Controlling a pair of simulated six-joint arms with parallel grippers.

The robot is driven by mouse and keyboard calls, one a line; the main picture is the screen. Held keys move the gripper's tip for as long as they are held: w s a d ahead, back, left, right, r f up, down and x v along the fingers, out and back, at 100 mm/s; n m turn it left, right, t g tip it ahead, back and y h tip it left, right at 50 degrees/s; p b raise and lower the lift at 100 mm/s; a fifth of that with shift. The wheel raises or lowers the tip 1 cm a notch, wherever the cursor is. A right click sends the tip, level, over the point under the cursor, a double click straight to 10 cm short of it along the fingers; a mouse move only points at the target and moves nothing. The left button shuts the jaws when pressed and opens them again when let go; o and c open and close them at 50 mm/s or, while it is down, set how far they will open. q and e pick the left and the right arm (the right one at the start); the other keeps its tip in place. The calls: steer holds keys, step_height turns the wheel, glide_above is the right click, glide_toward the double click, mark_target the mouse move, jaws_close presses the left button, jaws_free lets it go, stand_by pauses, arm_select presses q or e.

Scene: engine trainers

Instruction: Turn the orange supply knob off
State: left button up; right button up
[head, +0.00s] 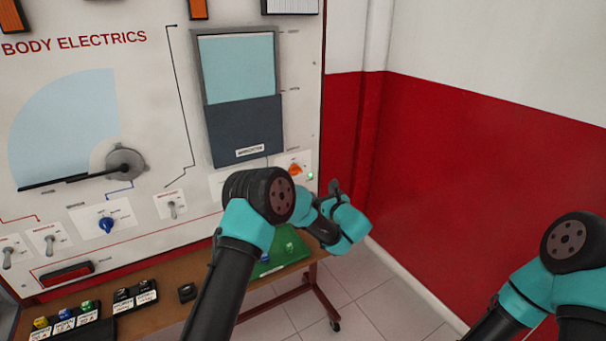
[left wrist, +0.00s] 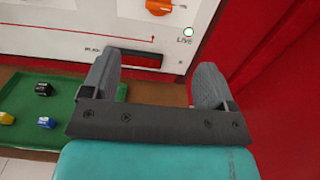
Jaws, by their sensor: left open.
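The orange supply knob (head: 295,169) is on the lower right of the white panel, with a lit green light (head: 310,175) beside it. In the left wrist view the knob (left wrist: 158,7) is at the top edge, partly cut off, and the light (left wrist: 188,32), marked LIVE, glows below right of it. My left gripper (head: 333,191) is just right of and below the knob in the head view. In the left wrist view its two fingers (left wrist: 157,75) are spread with nothing between them, below the knob and apart from it. My right gripper is outside both views.
The panel (head: 170,225) also bears a blue knob (head: 107,225), switches and a large dial. A wooden bench (head: 160,322) below holds a green tray (head: 268,265) with small coloured parts. A red and white wall (head: 470,150) stands close on the right.

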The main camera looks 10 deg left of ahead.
mark_target(297, 172)
arm_select(q)
steer(key=shift+a, duration=0.15)
steer(key=x, duration=1.7)
steer(key=shift+w+f, duration=0.15)
steer(key=shift+c, duration=0.5)
steer(key=c, duration=0.8)
